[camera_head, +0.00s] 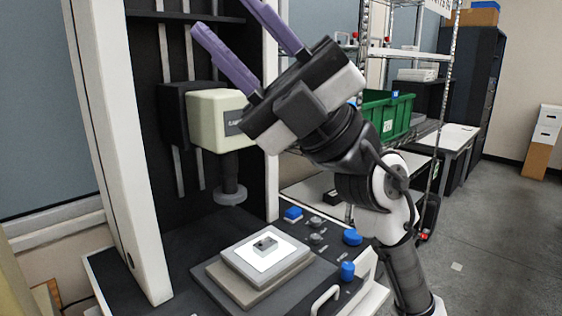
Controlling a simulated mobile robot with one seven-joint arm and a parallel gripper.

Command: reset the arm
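My arm (371,188) rises from the lower right and bends up and to the left. My gripper (238,36) is raised in front of the measuring machine (130,150), its two purple fingers pointing up and left. The fingers stand wide apart with nothing seen between them, though their tips reach the top of the picture. The gripper is well above the machine's stage and apart from it.
A small grey part (265,243) lies on the lit white plate of the stage (240,284), under the cream probe head (213,118). Blue knobs (352,237) sit on the panel. A wire shelf holds a green bin (388,115). Floor (490,230) at the right is open.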

